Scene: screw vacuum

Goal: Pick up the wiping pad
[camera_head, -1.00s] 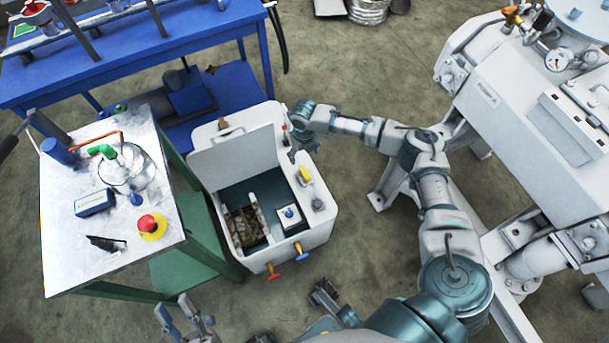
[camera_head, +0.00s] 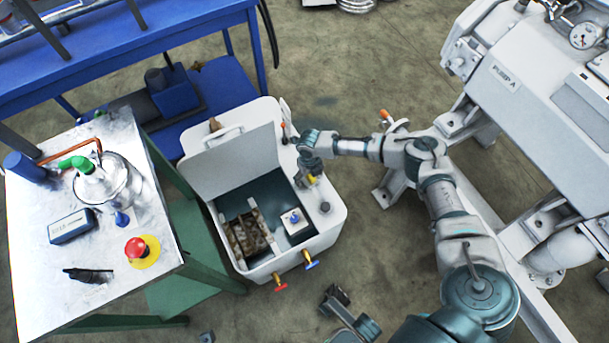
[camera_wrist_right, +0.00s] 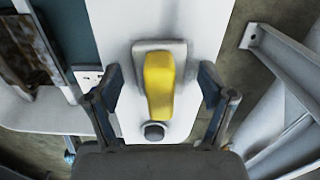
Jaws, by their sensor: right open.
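A yellow grip-shaped piece on a grey square base, which I take for the wiping pad (camera_wrist_right: 158,85), lies on the white rim of the cleaning tub. In the head view the yellow pad (camera_head: 311,180) is partly hidden by my right gripper (camera_head: 304,178). In the right wrist view my right gripper (camera_wrist_right: 160,88) is open, with one finger on each side of the yellow piece and visible gaps between. Only a small tip of what seems to be my left gripper (camera_head: 206,337) shows at the bottom edge.
The white tub (camera_head: 330,228) has a raised lid (camera_head: 230,160), and a dark round knob (camera_wrist_right: 154,131) sits near the pad. A metal-topped table (camera_head: 45,275) stands left, a blue bench (camera_head: 160,45) behind, and a large pump (camera_head: 540,110) right.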

